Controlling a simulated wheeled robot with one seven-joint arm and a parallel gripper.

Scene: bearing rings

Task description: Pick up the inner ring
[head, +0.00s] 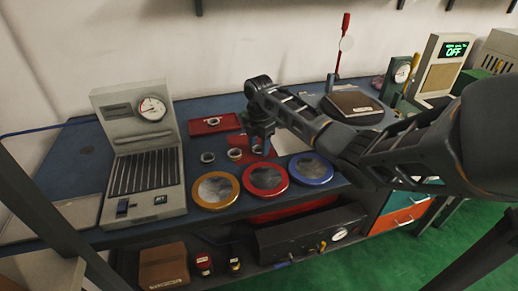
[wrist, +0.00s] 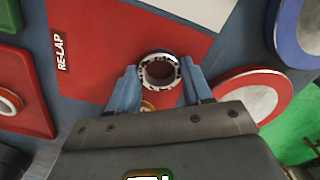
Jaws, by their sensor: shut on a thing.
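A silver ring with dark marks around its rim (wrist: 160,70) sits between my gripper's two blue fingers in the wrist view; I take it to be the inner ring. My gripper (wrist: 160,80) is shut on it, one finger at each side. In the head view my gripper (head: 263,147) points down over the blue bench, and the held ring (head: 257,150) shows only in part beside the fingers. Whether it touches the surface below, I cannot tell.
A red mat marked RE-LAP (wrist: 95,40) lies below. Other rings stand to the left (head: 207,157) (head: 235,155). Yellow (head: 215,204), red (head: 265,193) and blue-rimmed (head: 311,182) discs line the front. A red tray (head: 230,122) and grey gauge press (head: 140,175) are left.

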